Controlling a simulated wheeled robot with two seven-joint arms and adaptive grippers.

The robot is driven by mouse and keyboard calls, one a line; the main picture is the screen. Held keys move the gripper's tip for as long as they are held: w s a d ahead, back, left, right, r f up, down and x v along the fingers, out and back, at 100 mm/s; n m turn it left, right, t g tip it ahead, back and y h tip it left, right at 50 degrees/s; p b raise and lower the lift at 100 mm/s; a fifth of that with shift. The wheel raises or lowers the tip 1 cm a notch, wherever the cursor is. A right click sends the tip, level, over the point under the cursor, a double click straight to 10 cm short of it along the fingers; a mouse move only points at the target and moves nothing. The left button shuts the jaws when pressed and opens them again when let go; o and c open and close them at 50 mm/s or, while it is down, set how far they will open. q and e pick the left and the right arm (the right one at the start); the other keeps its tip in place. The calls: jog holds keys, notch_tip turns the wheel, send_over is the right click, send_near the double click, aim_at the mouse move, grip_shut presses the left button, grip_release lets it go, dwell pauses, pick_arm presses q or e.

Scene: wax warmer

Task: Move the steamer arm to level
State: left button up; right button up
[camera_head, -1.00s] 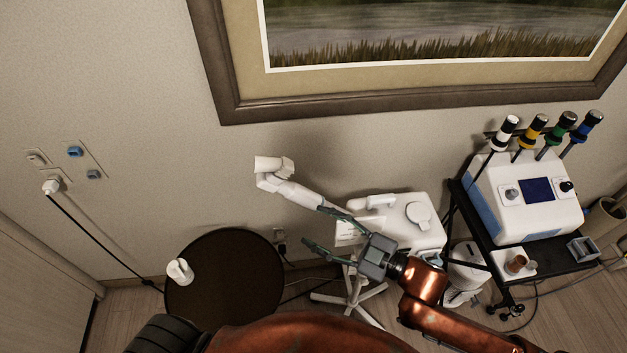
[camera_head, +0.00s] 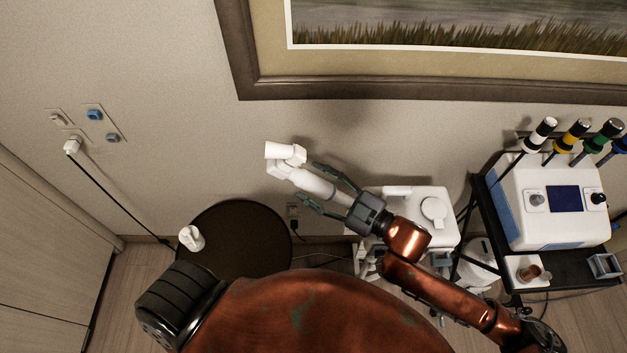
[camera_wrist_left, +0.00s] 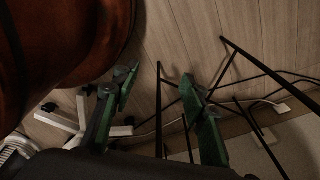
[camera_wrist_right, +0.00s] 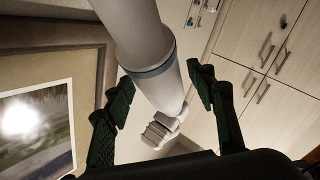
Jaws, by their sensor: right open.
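The white steamer arm (camera_head: 312,183) slants up and to the left from the white steamer body (camera_head: 418,205), with its nozzle head (camera_head: 284,154) at the upper end. My right gripper (camera_head: 309,182) is open, with its fingers on either side of the arm. In the right wrist view, the steamer arm (camera_wrist_right: 150,60) passes between the open fingers (camera_wrist_right: 160,93) and shows a grey-blue ring. I cannot tell whether a finger touches it. My left gripper (camera_wrist_left: 165,95) shows only in the left wrist view, its green-padded fingers apart and empty, low near the floor.
A round dark table (camera_head: 240,240) with a small white object (camera_head: 191,238) stands at the left. A black cart (camera_head: 565,262) with a white wax machine (camera_head: 550,205) stands at the right. A framed picture (camera_head: 400,88) hangs on the wall behind. Thin black legs (camera_wrist_left: 262,68) stand near my left gripper.

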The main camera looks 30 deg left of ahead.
jog(key=shift+a, duration=0.2)
jog(key=shift+s, duration=0.1)
jog(key=c, duration=1.1)
pick_arm(q)
jog(key=shift+w+r, duration=0.1)
jog(key=shift+w, duration=0.7)
pick_arm(e)
grip_shut()
